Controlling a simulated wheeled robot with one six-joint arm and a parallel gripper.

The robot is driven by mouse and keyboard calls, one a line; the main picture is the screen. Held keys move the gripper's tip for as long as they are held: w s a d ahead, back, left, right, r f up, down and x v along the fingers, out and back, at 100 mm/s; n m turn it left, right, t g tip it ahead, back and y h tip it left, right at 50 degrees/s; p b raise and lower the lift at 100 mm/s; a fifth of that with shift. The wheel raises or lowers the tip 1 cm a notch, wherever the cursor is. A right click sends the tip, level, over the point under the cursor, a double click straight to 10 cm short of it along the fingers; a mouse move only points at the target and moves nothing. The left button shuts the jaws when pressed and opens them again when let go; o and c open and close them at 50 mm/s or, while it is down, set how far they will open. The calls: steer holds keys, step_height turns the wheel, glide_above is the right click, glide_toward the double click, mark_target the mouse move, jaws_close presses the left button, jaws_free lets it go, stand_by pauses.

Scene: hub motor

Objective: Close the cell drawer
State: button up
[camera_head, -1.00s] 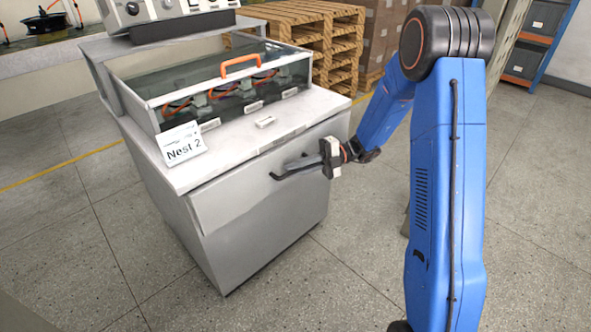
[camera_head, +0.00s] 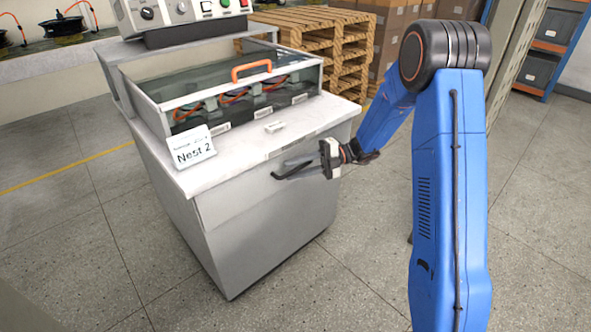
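The cell drawer (camera_head: 245,202) is the grey front panel under the white worktop of the Nest 2 cell. It sits close against the cabinet; any small remaining gap is too fine to tell. Its dark bar handle (camera_head: 281,177) is on the upper right of the panel. My gripper (camera_head: 302,165) is at the right part of the handle, reaching in from the right. Its fingers overlap the handle in this view. The fingertips are small and partly merged with the handle, so I cannot tell whether they close on it.
A glass-sided box (camera_head: 225,95) with an orange handle stands on the worktop (camera_head: 250,138). A Nest 2 sign (camera_head: 193,148) stands at its left front corner. Wooden pallets (camera_head: 335,45) and cartons are behind. The floor (camera_head: 100,230) in front and left is clear.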

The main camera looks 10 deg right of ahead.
steer(key=v, duration=1.7)
steer(key=shift+d, duration=0.2)
steer(key=shift+f, duration=0.1)
steer(key=s+a+r+n+h, duration=0.1)
steer(key=s+r+n+h, duration=0.2)
steer(key=s+n, duration=0.3)
steer(key=s+a+r+n+t+h, duration=0.1)
steer(key=s+r+n+h, duration=0.1)
steer(key=s+n, duration=0.35)
steer(key=s+a+r+n+h, duration=0.1)
steer(key=s+r+n+h, duration=0.25)
steer(key=s, duration=0.45)
steer(key=s+d+n+t+h, duration=0.4)
steer(key=s+n, duration=0.5)
steer(key=n, duration=0.1)
steer(key=s+d+n+t+h, duration=0.3)
steer(key=s+n+t+h, duration=0.1)
steer(key=s+n, duration=0.6)
steer(key=shift+d+r, duration=0.35)
steer(key=shift+r, duration=0.05)
steer(key=shift+s, duration=0.15)
